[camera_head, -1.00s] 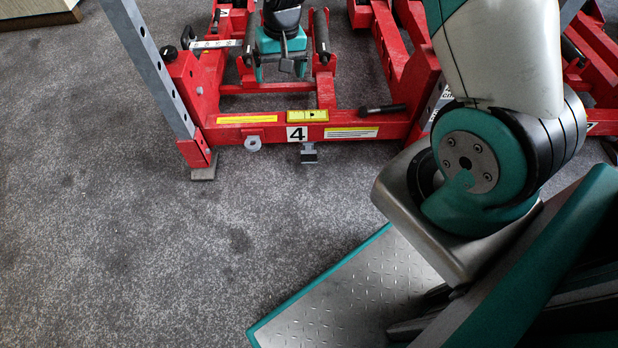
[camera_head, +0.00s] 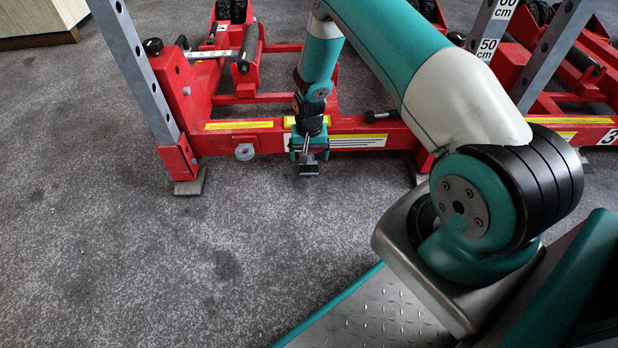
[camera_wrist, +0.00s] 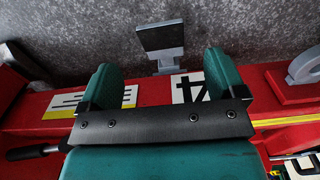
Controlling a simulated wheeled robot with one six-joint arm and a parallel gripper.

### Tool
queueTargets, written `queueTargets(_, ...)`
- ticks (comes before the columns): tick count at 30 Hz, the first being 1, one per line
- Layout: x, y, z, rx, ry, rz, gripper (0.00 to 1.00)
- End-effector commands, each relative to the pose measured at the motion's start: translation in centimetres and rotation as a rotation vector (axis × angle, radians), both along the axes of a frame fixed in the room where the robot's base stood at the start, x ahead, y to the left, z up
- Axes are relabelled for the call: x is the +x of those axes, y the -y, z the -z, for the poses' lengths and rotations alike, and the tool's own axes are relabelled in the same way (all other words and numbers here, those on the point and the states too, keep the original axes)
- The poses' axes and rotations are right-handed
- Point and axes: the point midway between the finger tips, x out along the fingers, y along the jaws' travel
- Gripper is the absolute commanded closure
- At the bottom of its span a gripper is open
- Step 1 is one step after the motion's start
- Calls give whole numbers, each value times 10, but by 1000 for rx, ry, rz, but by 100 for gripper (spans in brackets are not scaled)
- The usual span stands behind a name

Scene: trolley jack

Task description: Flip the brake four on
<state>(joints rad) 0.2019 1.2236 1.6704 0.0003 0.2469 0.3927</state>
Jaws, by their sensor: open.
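The brake four pedal (camera_head: 308,168) is a small dark plate on a short grey stem at the front of the red jack's crossbar. In the wrist view the pedal (camera_wrist: 160,38) shows beyond my fingertips, over the carpet, with its stem between the fingers' line. The number 4 label (camera_wrist: 190,88) is partly hidden behind my gripper in the wrist view, and my arm covers it in the head view. My gripper (camera_wrist: 163,75) is open and empty, above the crossbar. In the head view my gripper (camera_head: 307,146) is just above and behind the pedal; contact cannot be told.
The red crossbar (camera_head: 356,140) runs across the front, with a grey ring (camera_head: 245,152) left of the pedal. A grey perforated post (camera_head: 136,70) stands at the left. A black-handled lever (camera_head: 381,116) sticks out right of my gripper. Carpet in front is free.

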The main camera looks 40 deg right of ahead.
Motion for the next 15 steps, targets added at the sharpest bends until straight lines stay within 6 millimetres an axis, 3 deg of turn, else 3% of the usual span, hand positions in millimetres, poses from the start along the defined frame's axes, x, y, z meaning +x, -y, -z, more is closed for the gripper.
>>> queueTargets(1, 0, 0, 20, 1, -2, 0, 11)
queueTargets(6, 0, 0, 54, 1, -2, -1, 11)
queueTargets(15, 0, 0, 85, 1, -1, 0, 11)
